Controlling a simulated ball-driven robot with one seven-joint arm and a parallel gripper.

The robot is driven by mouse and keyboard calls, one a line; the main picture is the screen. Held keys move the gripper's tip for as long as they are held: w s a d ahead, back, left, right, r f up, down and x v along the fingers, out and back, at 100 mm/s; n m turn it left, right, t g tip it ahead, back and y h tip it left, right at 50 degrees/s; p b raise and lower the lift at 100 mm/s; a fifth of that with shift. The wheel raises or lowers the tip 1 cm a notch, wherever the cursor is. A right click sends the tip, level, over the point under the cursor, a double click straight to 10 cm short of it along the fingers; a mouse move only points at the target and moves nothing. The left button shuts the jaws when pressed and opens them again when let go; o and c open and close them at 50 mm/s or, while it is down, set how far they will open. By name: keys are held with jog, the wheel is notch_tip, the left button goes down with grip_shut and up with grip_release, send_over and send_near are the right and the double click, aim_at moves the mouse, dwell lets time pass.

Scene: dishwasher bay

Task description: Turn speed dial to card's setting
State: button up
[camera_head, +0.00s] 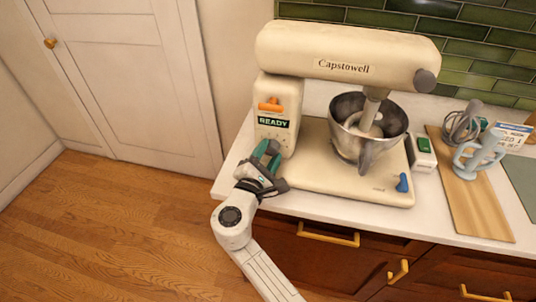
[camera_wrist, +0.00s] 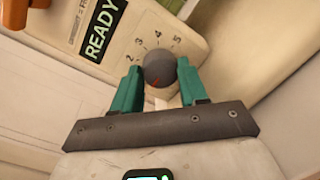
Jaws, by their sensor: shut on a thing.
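The cream stand mixer (camera_head: 345,50) stands on the counter. Its speed dial (camera_wrist: 160,67) is a dark round knob with a small red mark toward its lower left in the wrist view. Numerals 2, 3, 4 and 5 show around it; lower numerals are not visible. My gripper (camera_head: 268,152) is at the mixer's left column, with its green fingers (camera_wrist: 132,88) on both sides of the dial, shut on it. In the head view the dial is hidden. A white and blue card (camera_head: 514,134) stands at the right back; its setting is too small to read.
A green READY display (camera_wrist: 102,28) and an orange lever (camera_head: 270,105) sit above the dial. The steel bowl (camera_head: 350,140) is under the mixer head. A wooden board (camera_head: 475,205), whisk (camera_head: 462,125) and pale blue beater (camera_head: 478,155) are at right. Open floor lies left of the counter.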

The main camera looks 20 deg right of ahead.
jog(key=shift+f, duration=0.1)
jog(key=m+b, duration=0.2)
jog(key=b, duration=0.1)
jog(key=shift+f+m, duration=0.1)
jog(key=shift+m, duration=0.3)
jog(key=shift+m+y+b, duration=0.3)
jog(key=shift+m+b, duration=1.3)
jog(key=shift+m, duration=0.2)
jog(key=shift+r, duration=0.2)
jog(key=o, duration=1.1)
jog(key=shift+c, duration=0.2)
jog(key=shift+r, duration=0.1)
jog(key=b+v, duration=0.1)
jog(key=v, duration=0.9)
jog(key=shift+s+a, duration=0.25)
jog(key=shift+s, duration=0.05)
jog(key=shift+r, duration=0.15)
